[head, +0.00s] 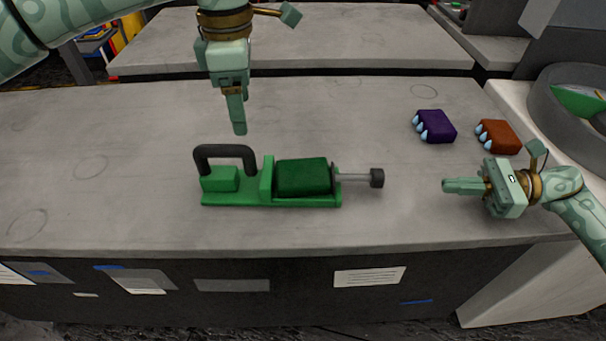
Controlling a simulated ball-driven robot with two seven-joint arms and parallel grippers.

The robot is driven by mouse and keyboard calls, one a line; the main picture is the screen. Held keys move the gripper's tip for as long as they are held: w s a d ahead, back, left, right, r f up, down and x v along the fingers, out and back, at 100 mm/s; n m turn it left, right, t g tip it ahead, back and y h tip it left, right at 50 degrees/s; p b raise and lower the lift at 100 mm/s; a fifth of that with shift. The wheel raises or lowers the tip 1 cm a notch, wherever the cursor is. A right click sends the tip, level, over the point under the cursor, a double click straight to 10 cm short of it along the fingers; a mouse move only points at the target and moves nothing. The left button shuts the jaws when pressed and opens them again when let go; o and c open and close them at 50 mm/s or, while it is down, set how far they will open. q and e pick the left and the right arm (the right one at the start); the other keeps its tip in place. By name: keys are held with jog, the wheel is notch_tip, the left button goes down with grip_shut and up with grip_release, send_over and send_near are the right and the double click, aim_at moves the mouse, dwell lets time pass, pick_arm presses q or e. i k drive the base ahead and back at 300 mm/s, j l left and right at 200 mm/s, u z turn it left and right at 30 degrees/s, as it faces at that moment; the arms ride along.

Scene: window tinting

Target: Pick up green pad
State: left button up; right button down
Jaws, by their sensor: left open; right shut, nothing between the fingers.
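A green tool (270,201) with a black loop handle lies on the grey table. A dark green block (303,177) sits in its right half, and a rod with a black knob (377,178) sticks out to the right. I cannot tell whether this block is the green pad. My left gripper (239,130) points down above and behind the handle, open, empty and apart from the tool. My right gripper (447,185) points left over the table's right side, shut and empty, right of the knob.
A purple pad (436,127) and an orange pad (498,137) with pale blue tips lie behind my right gripper. A round grey basin (550,110) with something green (582,101) inside stands at the right. The table's left side is clear.

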aim_at(304, 177)
jog(key=k, duration=1)
